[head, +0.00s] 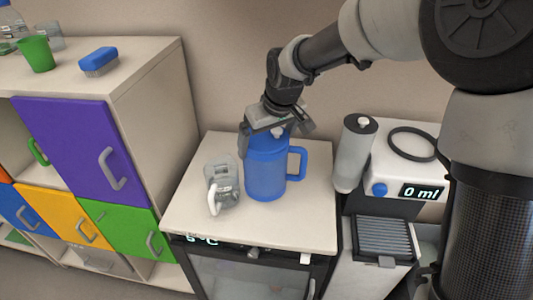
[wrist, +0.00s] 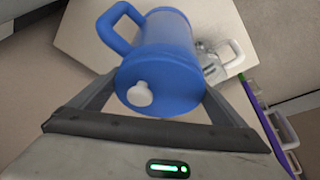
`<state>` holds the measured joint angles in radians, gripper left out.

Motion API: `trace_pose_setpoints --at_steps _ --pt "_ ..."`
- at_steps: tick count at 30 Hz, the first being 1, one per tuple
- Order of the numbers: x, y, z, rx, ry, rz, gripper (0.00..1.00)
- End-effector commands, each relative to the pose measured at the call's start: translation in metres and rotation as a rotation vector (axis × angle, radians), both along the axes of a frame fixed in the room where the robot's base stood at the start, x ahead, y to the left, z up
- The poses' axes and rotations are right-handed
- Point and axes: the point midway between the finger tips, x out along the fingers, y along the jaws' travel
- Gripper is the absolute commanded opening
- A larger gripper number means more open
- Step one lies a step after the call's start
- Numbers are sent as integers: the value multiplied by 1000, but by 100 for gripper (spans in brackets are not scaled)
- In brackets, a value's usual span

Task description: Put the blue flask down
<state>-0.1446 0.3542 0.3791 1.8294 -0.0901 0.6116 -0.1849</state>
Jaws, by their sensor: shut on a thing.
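The blue flask (head: 265,172) has a side handle and a white knob on its lid. It is upright at the small beige-topped cabinet (head: 265,232); I cannot tell whether its base touches the top. My gripper (head: 275,130) comes from above and is shut on the flask's upper part. In the wrist view the flask (wrist: 165,62) sits between the two fingers (wrist: 158,100), lid toward the camera. A clear jug (head: 221,180) with a pale handle stands just left of the flask; it also shows in the wrist view (wrist: 215,62).
A shelf unit (head: 150,85) with coloured doors stands at left, bearing a green cup (head: 38,53) and a blue brush (head: 98,61). At right are a grey cylinder (head: 355,152) and a white device (head: 400,165) reading "0 ml". The cabinet top's front strip is clear.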

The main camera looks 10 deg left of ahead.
Motion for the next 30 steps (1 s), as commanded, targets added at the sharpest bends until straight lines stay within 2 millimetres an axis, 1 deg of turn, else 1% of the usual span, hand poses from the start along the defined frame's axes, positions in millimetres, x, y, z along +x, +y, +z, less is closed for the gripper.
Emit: trace_pose_setpoints --at_steps 5,12,14,23,27,28,29,30 --pt "1 1 -7 5 -9 1 33" --pt "-1 -1 -43 4 -9 4 33" --pt "-2 -1 -49 4 -10 5 33" --pt "-3 -1 -49 5 -10 7 33" --pt "-3 -1 -53 5 -10 7 33" --pt "-5 -2 -55 3 -4 7 97" --pt "-5 -2 -54 3 -5 7 100" --pt "-5 -2 -54 3 -4 7 100"
